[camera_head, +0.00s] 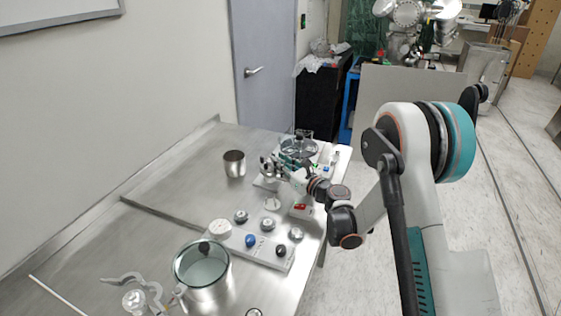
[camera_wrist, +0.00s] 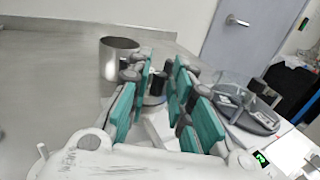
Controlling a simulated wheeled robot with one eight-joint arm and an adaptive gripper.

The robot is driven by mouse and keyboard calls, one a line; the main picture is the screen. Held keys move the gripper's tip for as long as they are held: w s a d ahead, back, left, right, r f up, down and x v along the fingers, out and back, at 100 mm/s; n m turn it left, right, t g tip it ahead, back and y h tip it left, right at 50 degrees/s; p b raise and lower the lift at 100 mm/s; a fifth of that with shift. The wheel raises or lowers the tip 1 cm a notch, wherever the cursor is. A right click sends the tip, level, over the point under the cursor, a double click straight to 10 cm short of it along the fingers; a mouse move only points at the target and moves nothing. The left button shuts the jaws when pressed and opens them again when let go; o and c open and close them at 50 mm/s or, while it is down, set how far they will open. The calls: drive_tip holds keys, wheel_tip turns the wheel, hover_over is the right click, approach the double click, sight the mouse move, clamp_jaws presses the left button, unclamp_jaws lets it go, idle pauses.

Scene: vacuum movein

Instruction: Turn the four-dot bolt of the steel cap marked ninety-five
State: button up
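My gripper (camera_head: 284,163) is over the far right part of the steel table in the head view. In the wrist view its teal-padded fingers (camera_wrist: 160,88) stand apart, open. A small round metal piece with a dark upright part (camera_wrist: 153,101) shows in the gap beyond them; I cannot tell whether they touch it. A round steel dish-like cap (camera_head: 299,147) lies just beyond my gripper and shows at right in the wrist view (camera_wrist: 250,122), with dark parts on top. No ninety-five mark or four-dot bolt is legible, so I cannot confirm that this is the named cap.
A steel cup (camera_head: 234,164) stands left of my gripper. Nearer are a board with several knobs (camera_head: 268,250), a red-switched box (camera_head: 301,207) and a large glass-topped steel vessel (camera_head: 204,289). A green display (camera_wrist: 262,158) is at lower right.

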drive_tip(key=shift+w+a, duration=0.1)
drive_tip(key=shift+w, duration=0.05)
clamp_jaws()
drive_tip(key=shift+a+m+t+h+b, duration=0.15)
drive_tip(key=shift+m+t+h+b, duration=0.15)
drive_tip(key=shift+m+t+h, duration=0.25)
drive_tip(key=shift+h, duration=0.25)
drive_tip(key=shift+m+t, duration=0.25)
